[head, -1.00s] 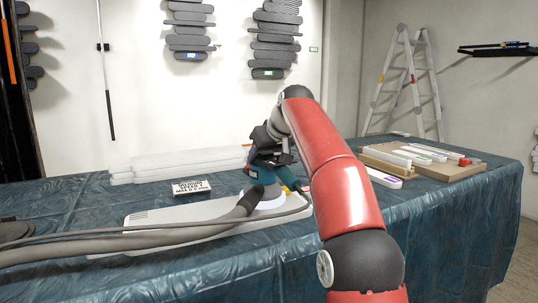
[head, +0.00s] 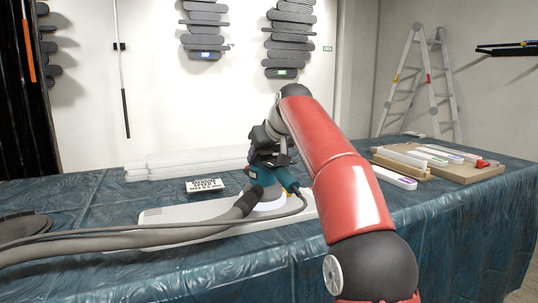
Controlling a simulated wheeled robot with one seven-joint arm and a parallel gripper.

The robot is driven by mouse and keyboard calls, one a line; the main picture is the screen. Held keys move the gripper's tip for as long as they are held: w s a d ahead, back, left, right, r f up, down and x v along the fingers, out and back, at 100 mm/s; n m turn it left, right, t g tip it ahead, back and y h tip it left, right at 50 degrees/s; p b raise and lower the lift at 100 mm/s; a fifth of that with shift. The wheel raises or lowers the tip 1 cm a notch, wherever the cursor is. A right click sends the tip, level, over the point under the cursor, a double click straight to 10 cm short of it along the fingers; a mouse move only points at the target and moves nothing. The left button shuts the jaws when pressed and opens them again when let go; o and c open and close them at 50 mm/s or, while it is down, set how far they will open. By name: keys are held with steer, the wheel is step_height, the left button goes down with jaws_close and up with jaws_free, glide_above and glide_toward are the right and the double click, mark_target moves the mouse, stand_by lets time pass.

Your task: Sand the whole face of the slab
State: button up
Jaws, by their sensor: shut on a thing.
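The slab (head: 185,213) is a long, flat, pale panel lying on the table, its left part and front edge crossed by a grey hose. My gripper (head: 264,158) is shut on a teal power sander (head: 268,178) and holds it over the right half of the slab. The sander's pale round pad (head: 270,205) is down at the slab's face; I cannot tell whether it touches. My red arm hides the slab's right end, and the fingertips are mostly hidden by the wrist and sander.
The thick grey hose (head: 130,238) runs from the sander leftwards across the table (head: 330,262), covered in blue plastic. A small lettered sign (head: 204,185) and stacked white slabs (head: 185,163) stand behind. A board with sanding blocks (head: 455,170) lies right. A stepladder (head: 420,85) stands beyond.

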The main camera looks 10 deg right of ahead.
steer(key=shift+s+a+r, duration=0.2)
steer(key=shift+a+r, duration=0.1)
steer(key=shift+a, duration=0.25)
